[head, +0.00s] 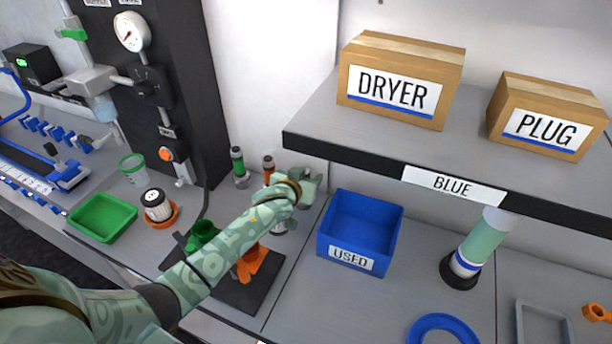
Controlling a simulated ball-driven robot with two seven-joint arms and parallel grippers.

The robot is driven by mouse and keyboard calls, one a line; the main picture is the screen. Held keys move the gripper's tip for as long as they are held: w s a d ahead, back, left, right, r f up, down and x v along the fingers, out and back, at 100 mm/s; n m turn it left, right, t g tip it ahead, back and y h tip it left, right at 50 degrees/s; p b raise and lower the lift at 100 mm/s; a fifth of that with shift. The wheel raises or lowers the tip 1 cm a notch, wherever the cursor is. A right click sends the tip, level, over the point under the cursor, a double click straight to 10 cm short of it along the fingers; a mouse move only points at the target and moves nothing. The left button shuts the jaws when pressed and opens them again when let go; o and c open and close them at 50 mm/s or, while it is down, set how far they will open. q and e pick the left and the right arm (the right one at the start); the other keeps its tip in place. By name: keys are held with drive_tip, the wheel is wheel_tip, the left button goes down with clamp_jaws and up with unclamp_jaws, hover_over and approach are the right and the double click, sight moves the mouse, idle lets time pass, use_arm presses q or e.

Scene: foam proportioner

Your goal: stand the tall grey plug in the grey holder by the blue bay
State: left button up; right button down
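My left gripper (306,190) reaches over the bench between the dark panel and the blue USED bin. Its fingers are turned away and partly hidden by the wrist, so I cannot tell whether they are open or shut. Two slim upright grey pieces stand behind it, one with a green top (238,162) and one with an orange top (268,165); I cannot tell whether either is the tall grey plug. A small grey piece (280,228) shows partly below my wrist. I cannot make out the grey holder for certain. My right gripper is not in view.
The blue USED bin (340,256) stands right of my gripper, under the shelf labelled BLUE (454,184). A green-and-white cylinder (482,243) stands farther right in a dark base. A blue ring (443,322) and a grey rectangular frame (519,325) lie in front. DRYER and PLUG boxes sit above.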

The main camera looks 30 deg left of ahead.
use_arm(q)
drive_tip(key=shift+r, duration=0.4)
drive_tip(key=p+v, duration=0.4)
drive_tip(key=v, duration=0.8)
drive_tip(key=shift+a+r, duration=0.1)
drive_tip(key=shift+r, duration=0.1)
drive_tip(key=shift+s+f, duration=0.1)
